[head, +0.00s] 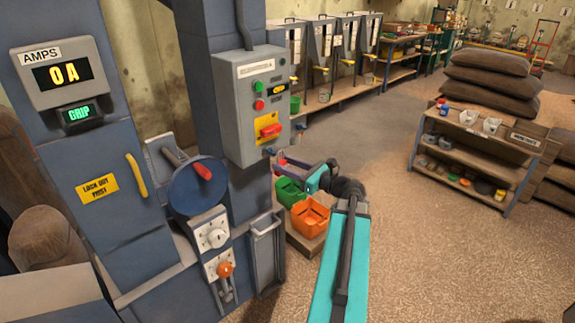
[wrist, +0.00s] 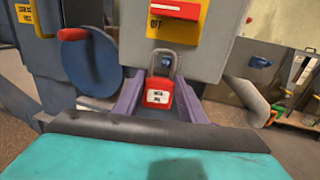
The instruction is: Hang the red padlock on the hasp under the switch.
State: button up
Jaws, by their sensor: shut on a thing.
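The red padlock (wrist: 158,97) is upright between the purple fingers of my gripper (wrist: 160,90), with its grey shackle up and a white label facing me. My gripper is shut on it. In the wrist view the shackle overlaps the lower front of the grey switch box; I cannot tell whether it touches anything. The red switch handle (wrist: 174,9) on its yellow plate, marked OFF, is just above. I cannot make out the hasp. In the head view my gripper (head: 287,164) is just right of and below the box, whose red switch (head: 268,130) shows on its front.
A blue wheel (head: 195,187) with a red handle stands left of the box. A green bin (head: 289,192) and an orange bin (head: 310,217) sit below my gripper. A small shelf rack (head: 475,150) stands to the right, with open floor before it.

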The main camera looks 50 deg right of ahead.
jog(key=shift+w+d+b, duration=0.1)
jog(key=shift+w+b, duration=0.95)
jog(key=shift+w, duration=0.75)
jog(key=shift+f+b, duration=0.8)
jog(key=shift+b, duration=0.2)
dwell(0.7)
dwell(0.4)
jog(key=o, duration=1.2)
jog(key=shift+s, duration=0.1)
jog(key=shift+s+a+f+b, duration=0.1)
jog(key=shift+s+b, duration=0.6)
jog(key=shift+s, duration=0.95)
jog(key=shift+s+a+f+b, duration=0.15)
jog(key=shift+s+b, duration=0.6)
jog(key=shift+s, duration=0.85)
jog(key=shift+s+a+f+b, duration=0.1)
jog(key=shift+s+b, duration=0.6)
jog(key=shift+s, duration=0.95)
jog(key=shift+w, duration=0.1)
